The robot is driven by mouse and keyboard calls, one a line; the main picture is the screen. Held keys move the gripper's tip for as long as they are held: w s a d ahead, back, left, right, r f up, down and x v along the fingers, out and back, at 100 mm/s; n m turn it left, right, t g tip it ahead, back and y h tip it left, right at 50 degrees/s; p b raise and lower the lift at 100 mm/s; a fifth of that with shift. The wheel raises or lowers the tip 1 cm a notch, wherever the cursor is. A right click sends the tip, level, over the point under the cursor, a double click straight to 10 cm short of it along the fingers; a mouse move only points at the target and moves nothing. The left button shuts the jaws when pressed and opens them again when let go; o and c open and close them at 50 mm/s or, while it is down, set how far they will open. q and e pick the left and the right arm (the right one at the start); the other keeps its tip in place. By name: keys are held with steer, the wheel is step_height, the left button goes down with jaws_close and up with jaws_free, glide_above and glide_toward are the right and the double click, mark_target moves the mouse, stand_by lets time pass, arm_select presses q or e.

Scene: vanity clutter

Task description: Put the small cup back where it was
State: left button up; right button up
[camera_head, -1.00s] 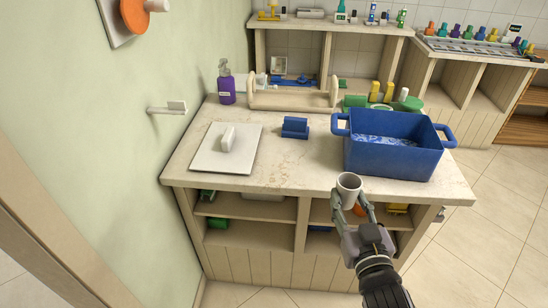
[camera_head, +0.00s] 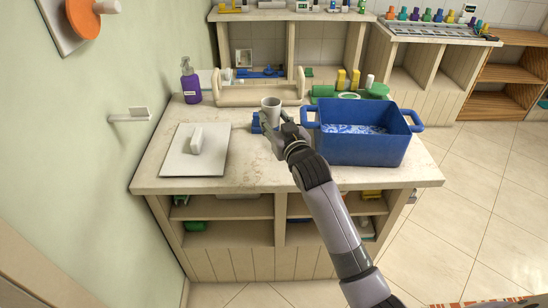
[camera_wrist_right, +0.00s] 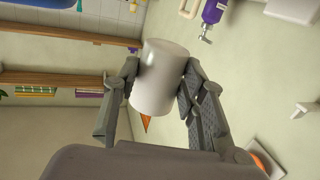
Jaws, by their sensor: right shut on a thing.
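The small cup (camera_head: 270,106) is white and upright in the head view, above the counter beside the blue block. My right gripper (camera_head: 274,119) is shut on it from the near side. In the right wrist view the white cup (camera_wrist_right: 158,77) sits between the two fingers of my right gripper (camera_wrist_right: 157,88). I cannot tell exactly how high the cup is above the counter (camera_head: 240,178). My left gripper is not in view.
A blue basin (camera_head: 362,148) stands right of my right arm. A white board with a handle (camera_head: 195,165) lies at the left. A purple pump bottle (camera_head: 190,82) stands at the back left. A wooden rack (camera_head: 255,97) is behind the cup.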

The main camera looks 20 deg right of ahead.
glide_above(274, 164)
step_height(274, 164, down, 9)
steer(key=shift+r+b, duration=0.2)
steer(key=shift+b, duration=0.1)
steer(key=shift+f, duration=2.25)
steer(key=shift+s, duration=0.1)
steer(key=shift+f+b, duration=0.15)
steer(key=shift+b, duration=0.15)
steer(key=o, duration=1.2)
steer(key=shift+r, duration=0.2)
steer(key=s, duration=1.2)
steer(key=shift+d+r, duration=0.25)
